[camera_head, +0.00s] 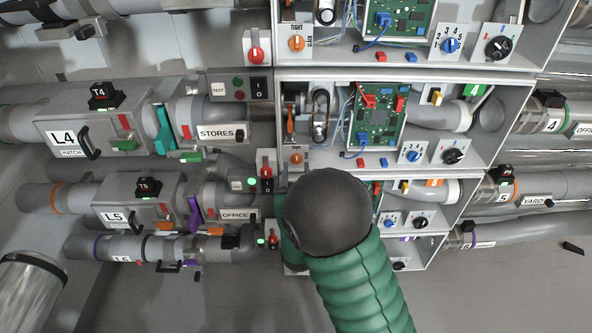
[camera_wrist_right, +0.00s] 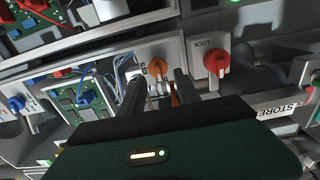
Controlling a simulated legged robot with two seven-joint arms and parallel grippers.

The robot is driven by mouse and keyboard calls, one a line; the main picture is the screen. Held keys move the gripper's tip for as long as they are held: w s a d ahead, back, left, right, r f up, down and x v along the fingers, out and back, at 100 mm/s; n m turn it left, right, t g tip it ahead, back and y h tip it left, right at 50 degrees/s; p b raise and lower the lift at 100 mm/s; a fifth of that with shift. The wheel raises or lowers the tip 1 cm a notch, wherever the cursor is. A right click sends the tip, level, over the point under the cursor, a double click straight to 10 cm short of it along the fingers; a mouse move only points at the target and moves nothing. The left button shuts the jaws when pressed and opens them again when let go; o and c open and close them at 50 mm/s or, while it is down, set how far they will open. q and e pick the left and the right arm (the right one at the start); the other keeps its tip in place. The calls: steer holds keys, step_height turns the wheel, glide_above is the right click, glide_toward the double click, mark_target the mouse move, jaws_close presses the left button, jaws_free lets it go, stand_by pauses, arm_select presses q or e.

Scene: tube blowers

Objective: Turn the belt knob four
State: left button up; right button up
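The belt knob of bay four (camera_head: 296,158) is a small orange knob on a white plate, low at the left of the bay with the green 4 tag. In the right wrist view an orange knob (camera_wrist_right: 157,66), which looks like the same one, shows beyond my fingers. My right gripper (camera_wrist_right: 160,88) is open, with one dark finger on each side of the line to the knob. I cannot tell whether a finger touches it. In the head view my green right arm and round dark joint cover the area below the knob and hide the fingers. My left gripper is not in view.
A red lock knob (camera_wrist_right: 216,62) sits close beside the orange knob. Bay four also holds a green circuit board (camera_head: 376,125), a blue knob (camera_head: 411,154) and a black knob (camera_head: 453,156). Grey pipes and the STORES label (camera_head: 221,132) lie to the left.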

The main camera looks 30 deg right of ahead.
mark_target(297, 161)
steer(key=x, duration=0.3)
steer(key=shift+w+d, duration=0.25)
steer(key=shift+d, duration=0.05)
steer(key=shift+a, duration=0.1)
steer(key=shift+c, duration=1.3)
jaws_close()
